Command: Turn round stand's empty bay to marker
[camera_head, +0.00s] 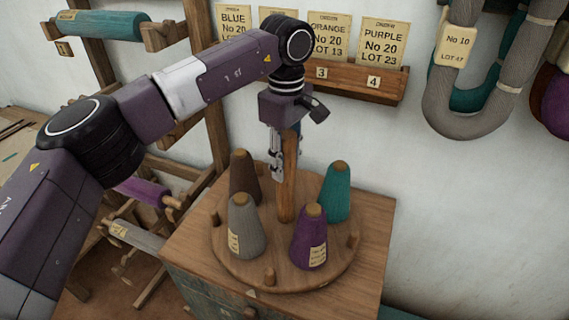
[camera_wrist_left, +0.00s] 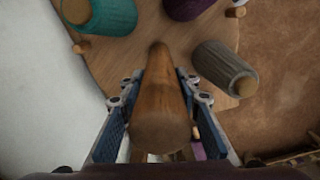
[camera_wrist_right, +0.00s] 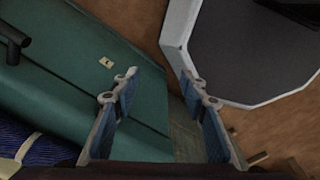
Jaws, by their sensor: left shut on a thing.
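The round wooden stand (camera_head: 240,270) sits on a wooden cabinet top, with a wooden post (camera_head: 288,195) upright at its centre. Around the post stand a brown cone (camera_head: 243,178), a grey cone (camera_head: 245,228), a teal cone (camera_head: 336,192) and a purple cone (camera_head: 309,240). A small pale mark, perhaps the marker (camera_head: 252,293), shows just before the stand's front edge. My left gripper (camera_head: 281,160) is shut on the post (camera_wrist_left: 160,95) near its top. My right gripper (camera_wrist_right: 158,78) is open and empty.
Label cards and a numbered wooden rack (camera_head: 350,80) are on the wall behind. Grey and teal yarn hanks (camera_head: 470,110) hang at the right. A rack with spools (camera_head: 105,26) stands at the left. The right wrist view shows a green surface (camera_wrist_right: 60,60) below.

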